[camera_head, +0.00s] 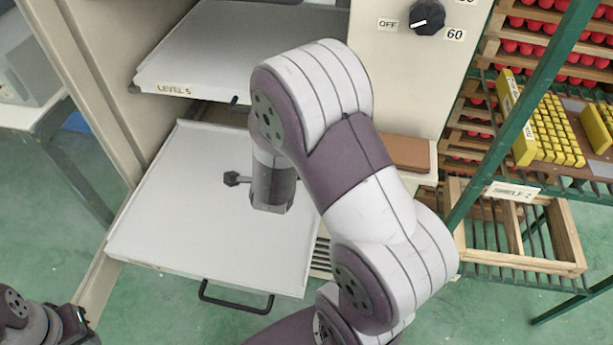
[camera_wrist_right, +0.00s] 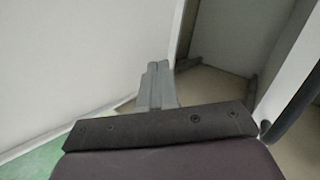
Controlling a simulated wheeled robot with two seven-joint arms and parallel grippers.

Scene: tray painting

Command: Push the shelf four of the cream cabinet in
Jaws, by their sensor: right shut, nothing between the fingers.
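The cream cabinet (camera_head: 120,75) stands open at the left. Its pulled-out shelf (camera_head: 175,225) is a flat, empty light-grey tray with a black front handle (camera_head: 235,298). I cannot read a label on it. It sits just below the shelf marked LEVEL 5 (camera_head: 200,91). My right arm reaches over the tray, with its wrist above the tray's right part; its fingertips are hidden in the head view. In the right wrist view my right gripper (camera_wrist_right: 158,68) is shut and empty beside a broad light surface. My left gripper (camera_head: 80,328) is partly visible at the lower left corner, its fingers unclear.
A dial (camera_head: 427,17) is on the cabinet front, with a brown block (camera_head: 405,152) below it. A green rack (camera_head: 520,110) with yellow and red pieces and a wooden crate (camera_head: 520,230) stands at the right. Green floor is clear in front of the tray.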

